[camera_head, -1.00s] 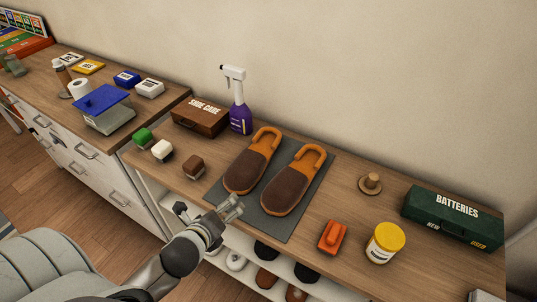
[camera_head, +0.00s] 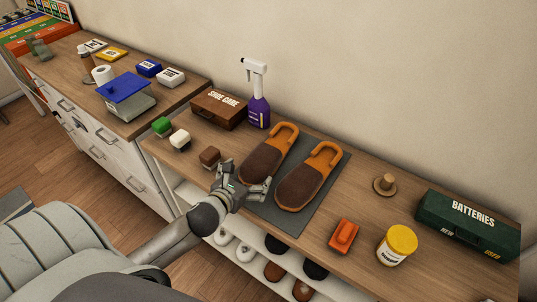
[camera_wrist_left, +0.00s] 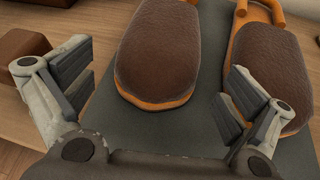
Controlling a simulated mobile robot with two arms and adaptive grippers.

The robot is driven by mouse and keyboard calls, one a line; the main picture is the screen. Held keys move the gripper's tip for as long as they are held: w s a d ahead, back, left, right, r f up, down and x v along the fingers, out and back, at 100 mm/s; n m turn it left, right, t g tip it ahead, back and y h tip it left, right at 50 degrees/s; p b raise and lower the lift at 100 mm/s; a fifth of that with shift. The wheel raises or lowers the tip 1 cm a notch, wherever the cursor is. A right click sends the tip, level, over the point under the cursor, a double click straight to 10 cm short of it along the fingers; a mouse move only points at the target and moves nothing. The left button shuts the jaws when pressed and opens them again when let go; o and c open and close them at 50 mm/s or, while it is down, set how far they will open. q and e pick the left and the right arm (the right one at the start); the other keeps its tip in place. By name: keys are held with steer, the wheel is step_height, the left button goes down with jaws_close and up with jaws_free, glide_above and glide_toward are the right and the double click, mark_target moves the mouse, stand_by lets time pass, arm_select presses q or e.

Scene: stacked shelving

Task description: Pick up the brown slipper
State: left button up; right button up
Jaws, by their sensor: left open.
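Two brown slippers with orange soles and straps lie side by side on a dark grey mat (camera_head: 292,222) on the shelf top. The left slipper (camera_head: 263,158) and the right slipper (camera_head: 308,180) have their toes towards me. My left gripper (camera_head: 246,180) is open and empty at the toe of the left slipper. In the left wrist view the left slipper (camera_wrist_left: 158,55) shows ahead between the open fingers, its toe a little ahead of the palm. The right finger overlaps the view of the right slipper (camera_wrist_left: 268,65). My right gripper is not in view.
A small brown block (camera_head: 209,156) stands close to the left of my gripper. A spray bottle (camera_head: 257,100) and shoe care box (camera_head: 219,107) stand behind. An orange brush-like item (camera_head: 343,236), a yellow-lidded jar (camera_head: 397,245) and a batteries box (camera_head: 466,228) are to the right.

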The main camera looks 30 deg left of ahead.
mark_target(254, 170)
arm_select(q)
steer(key=shift+d+p+x, duration=0.15)
steer(key=shift+p+x, duration=0.15)
steer(key=shift+x, duration=1.05)
steer(key=shift+d+p+x, duration=0.1)
steer(key=shift+p+x, duration=0.15)
steer(key=shift+x, duration=1.05)
steer(key=c, duration=0.9)
steer(key=shift+r, duration=0.1)
steer(key=shift+c, duration=0.2)
steer(key=shift+r, duration=0.1)
